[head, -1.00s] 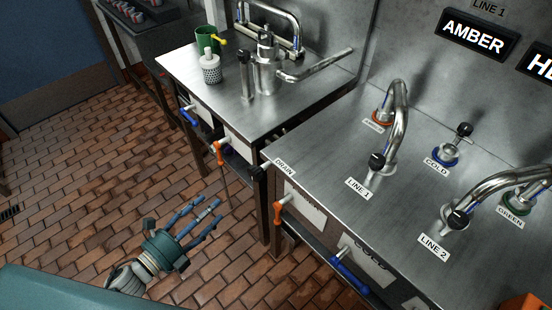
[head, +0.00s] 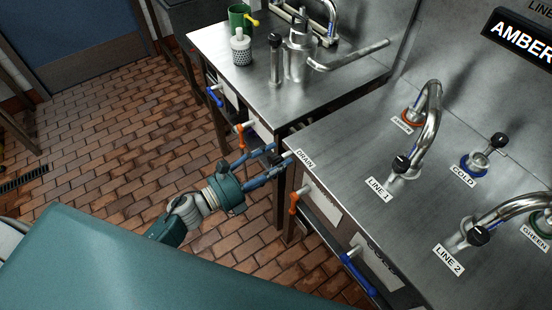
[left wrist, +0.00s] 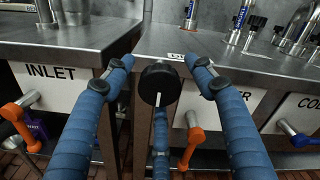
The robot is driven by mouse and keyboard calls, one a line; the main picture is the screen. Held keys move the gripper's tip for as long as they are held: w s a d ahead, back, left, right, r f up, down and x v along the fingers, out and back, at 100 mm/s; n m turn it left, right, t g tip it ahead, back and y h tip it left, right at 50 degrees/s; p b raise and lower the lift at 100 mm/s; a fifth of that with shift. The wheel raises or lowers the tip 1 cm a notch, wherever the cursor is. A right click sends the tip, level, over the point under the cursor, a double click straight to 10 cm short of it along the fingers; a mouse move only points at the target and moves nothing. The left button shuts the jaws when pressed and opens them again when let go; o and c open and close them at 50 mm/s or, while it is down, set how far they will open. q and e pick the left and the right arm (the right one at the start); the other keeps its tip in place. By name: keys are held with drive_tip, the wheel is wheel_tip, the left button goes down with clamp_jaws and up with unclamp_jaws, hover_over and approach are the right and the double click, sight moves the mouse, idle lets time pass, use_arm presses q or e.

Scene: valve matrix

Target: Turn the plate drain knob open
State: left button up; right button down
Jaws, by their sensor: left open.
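The drain knob (left wrist: 159,82) is a round black knob with a white pointer line running straight down. In the left wrist view it sits at the front corner of the steel counter, below a small label (left wrist: 176,57). The matching DRAIN label (head: 305,159) lies on the counter corner in the head view, where the knob itself is hard to make out behind my fingers. My left gripper (head: 279,157) is open, its blue fingers reaching toward that corner. In the left wrist view, the left gripper (left wrist: 161,63) has fingers on both sides of the knob and one below, apparently apart from it. My right gripper is not in view.
Orange handles (head: 294,202) and blue handles (head: 357,274) stick out along the counter front. A second steel counter (head: 262,83) holds a green mug (head: 240,20) and a perforated cup (head: 241,50). The LINE 1 faucet (head: 430,110) stands right. Brick floor is open at left.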

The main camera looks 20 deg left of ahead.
use_arm(q)
drive_tip(key=shift+w, duration=0.1)
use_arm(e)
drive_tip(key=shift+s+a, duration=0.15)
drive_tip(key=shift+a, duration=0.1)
use_arm(q)
drive_tip(key=c, duration=1.1)
drive_tip(key=shift+c, duration=0.2)
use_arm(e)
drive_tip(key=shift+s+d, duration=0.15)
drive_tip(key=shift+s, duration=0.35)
